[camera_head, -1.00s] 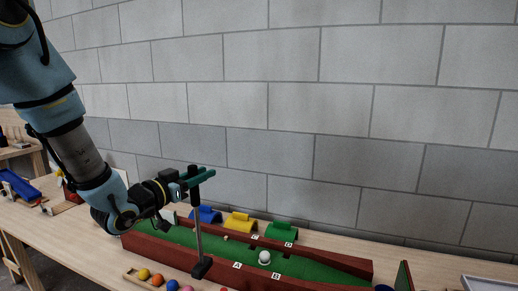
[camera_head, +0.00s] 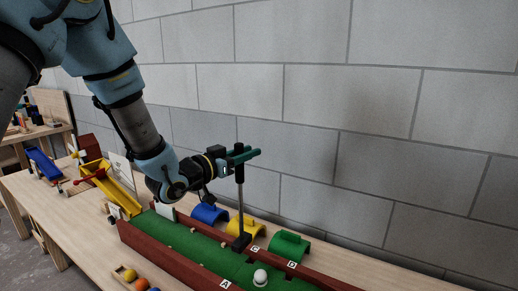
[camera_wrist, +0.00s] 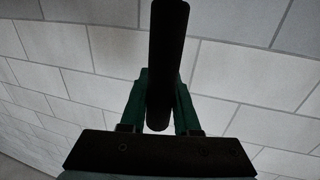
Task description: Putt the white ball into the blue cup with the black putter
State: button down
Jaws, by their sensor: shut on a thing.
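My gripper (camera_head: 243,155) is shut on the dark grip of the black putter (camera_head: 240,198); in the wrist view the grip (camera_wrist: 167,60) stands between the green fingers. The putter hangs near upright, its black head (camera_head: 241,243) near the far rail, left of the C label. I cannot tell whether the head touches the felt. The white ball (camera_head: 260,277) rests on the green lane, in front and to the right of the head, apart from it. The blue cup (camera_head: 209,213) lies behind the far rail, left of the putter.
A yellow cup (camera_head: 240,227) and a green cup (camera_head: 289,246) lie right of the blue one. Red-brown rails (camera_head: 180,261) border the lane. A tray of coloured balls (camera_head: 129,274) lies in front. A grey block wall (camera_head: 300,110) rises behind the table.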

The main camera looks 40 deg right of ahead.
jog(key=shift+d, duration=0.1)
jog(key=shift+r+b, duration=0.1)
jog(key=shift+b, duration=0.3)
notch_tip(320, 180, down, 11)
jog(key=b, duration=1)
jog(key=shift+b, duration=0.3)
jog(key=shift+s, duration=0.1)
